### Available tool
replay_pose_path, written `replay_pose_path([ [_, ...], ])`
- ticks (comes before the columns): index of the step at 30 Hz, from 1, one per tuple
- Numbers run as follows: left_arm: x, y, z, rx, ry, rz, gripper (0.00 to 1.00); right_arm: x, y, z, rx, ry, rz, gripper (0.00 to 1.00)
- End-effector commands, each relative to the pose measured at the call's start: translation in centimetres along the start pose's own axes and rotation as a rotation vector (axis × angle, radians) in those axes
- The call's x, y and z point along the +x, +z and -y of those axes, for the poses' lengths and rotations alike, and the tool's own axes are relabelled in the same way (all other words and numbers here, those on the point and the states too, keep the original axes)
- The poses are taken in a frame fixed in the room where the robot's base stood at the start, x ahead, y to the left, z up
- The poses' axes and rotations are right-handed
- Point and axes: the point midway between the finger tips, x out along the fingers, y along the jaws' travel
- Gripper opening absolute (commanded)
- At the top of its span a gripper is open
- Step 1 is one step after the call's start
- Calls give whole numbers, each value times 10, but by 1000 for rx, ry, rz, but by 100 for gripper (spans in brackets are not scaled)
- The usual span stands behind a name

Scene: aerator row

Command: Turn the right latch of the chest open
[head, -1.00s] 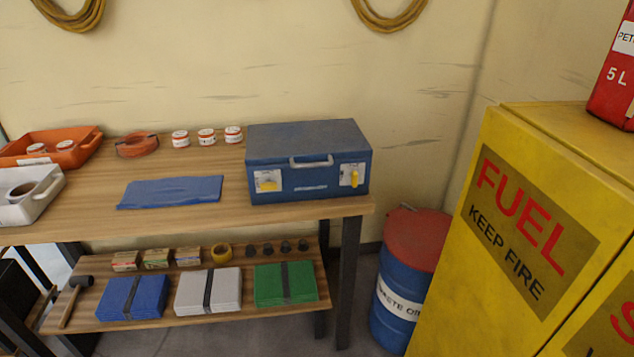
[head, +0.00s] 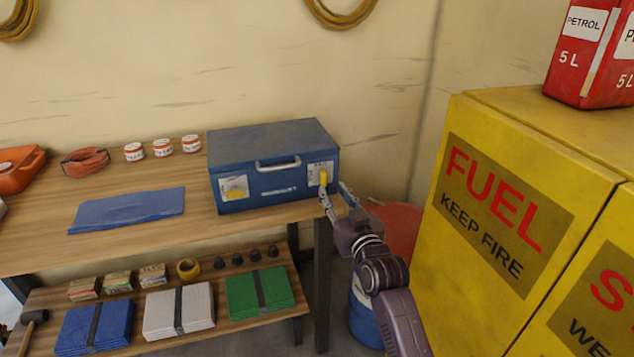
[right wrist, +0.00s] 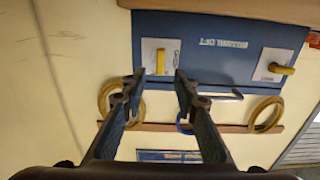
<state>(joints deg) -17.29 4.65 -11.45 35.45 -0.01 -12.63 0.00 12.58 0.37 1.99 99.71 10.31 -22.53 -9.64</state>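The blue chest (head: 262,166) stands on the right end of the wooden bench, lid shut. Its right latch (head: 323,176) is a yellow tab standing upright on a white plate. Its left latch (head: 235,194) is yellow and lies sideways. My right gripper (head: 335,192) is open and empty in front of the chest's right end, with a fingertip close to the right latch. In the right wrist view the chest (right wrist: 215,45) appears upside down. There the right latch (right wrist: 160,60) lines up with the gap between the open fingertips (right wrist: 159,78); contact cannot be told. My left gripper is out of view.
A yellow fuel cabinet (head: 470,160) with a red petrol can (head: 585,55) stands close to the right of my arm. A drum with a red lid (head: 398,225) is behind my right arm. A blue cloth (head: 130,207) lies left of the chest.

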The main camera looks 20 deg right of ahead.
Motion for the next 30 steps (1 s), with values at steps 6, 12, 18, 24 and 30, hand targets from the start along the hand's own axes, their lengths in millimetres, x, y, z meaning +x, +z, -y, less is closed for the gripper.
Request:
replay_pose_path([
  [6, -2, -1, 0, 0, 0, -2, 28, 34, -1, 1, 1, -1, 0, 28],
  [12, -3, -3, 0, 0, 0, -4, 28, 54, 0, 1, 1, -1, 1, 28],
  [18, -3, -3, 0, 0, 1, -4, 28, 59, 1, 1, 1, -1, 1, 28],
  [24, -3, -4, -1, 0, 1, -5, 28, 59, 1, 1, 1, -1, 2, 28],
  [30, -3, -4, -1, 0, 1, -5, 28, 59, 1, 1, 1, -1, 2, 6],
])
